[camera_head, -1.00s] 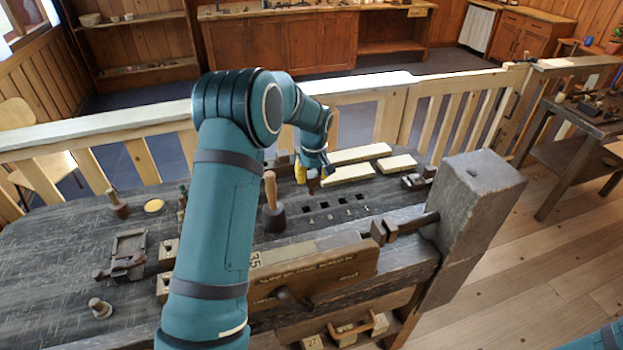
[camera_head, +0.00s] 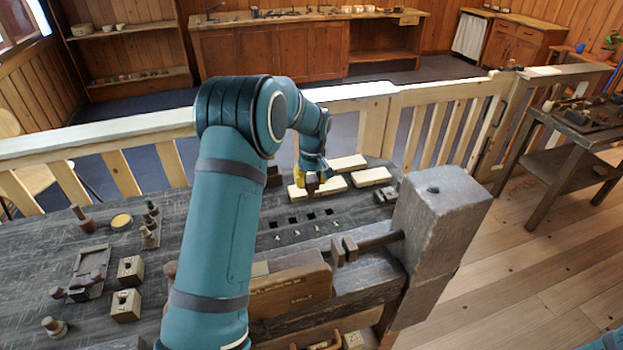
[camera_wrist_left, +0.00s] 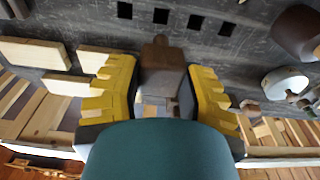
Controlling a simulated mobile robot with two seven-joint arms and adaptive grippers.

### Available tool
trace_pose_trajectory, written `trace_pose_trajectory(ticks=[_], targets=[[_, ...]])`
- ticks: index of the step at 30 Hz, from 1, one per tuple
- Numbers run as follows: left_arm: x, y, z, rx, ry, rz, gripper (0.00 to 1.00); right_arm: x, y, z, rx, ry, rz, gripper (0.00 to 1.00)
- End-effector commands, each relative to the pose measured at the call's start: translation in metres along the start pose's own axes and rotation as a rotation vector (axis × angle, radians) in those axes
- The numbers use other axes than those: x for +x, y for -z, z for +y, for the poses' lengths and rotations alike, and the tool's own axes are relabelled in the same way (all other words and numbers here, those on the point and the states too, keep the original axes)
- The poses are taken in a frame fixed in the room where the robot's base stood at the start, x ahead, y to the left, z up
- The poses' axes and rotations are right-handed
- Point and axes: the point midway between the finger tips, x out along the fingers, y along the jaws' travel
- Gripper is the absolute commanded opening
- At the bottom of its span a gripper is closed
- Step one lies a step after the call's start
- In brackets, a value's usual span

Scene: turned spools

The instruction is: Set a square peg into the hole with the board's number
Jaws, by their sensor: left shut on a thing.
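My left gripper (camera_head: 312,182) has yellow fingers and is shut on a dark brown square peg (camera_wrist_left: 162,72). In the left wrist view the peg sits between the fingers, a narrower knob on its end. A row of several dark square holes (camera_head: 293,220) is cut in the bench top; they also show in the wrist view (camera_wrist_left: 161,16). The peg is beyond the row and apart from it. A brown board (camera_head: 292,294) with writing is at the bench's front vise; my arm covers part of it and I cannot read its number. My right gripper is out of view.
Pale wood strips (camera_head: 372,176) lie beside and behind the peg. A big grey vise post (camera_head: 440,215) stands at the right. Wooden blocks with holes (camera_head: 131,269) and small turned pieces (camera_head: 83,220) are at the left. A pale railing (camera_head: 420,95) runs behind the bench.

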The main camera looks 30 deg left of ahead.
Motion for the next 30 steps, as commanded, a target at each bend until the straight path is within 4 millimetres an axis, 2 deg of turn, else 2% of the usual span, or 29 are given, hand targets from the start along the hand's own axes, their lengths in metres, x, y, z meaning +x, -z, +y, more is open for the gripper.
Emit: trace_pose_trajectory(ticks=[15,30], targets=[[0.04,-0.005,0.0,0.0,0.001,-0.001,0.06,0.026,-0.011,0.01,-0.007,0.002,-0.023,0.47],[0.075,-0.009,0.0,0.001,0.0,0.0,0.06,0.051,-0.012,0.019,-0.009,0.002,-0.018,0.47]])
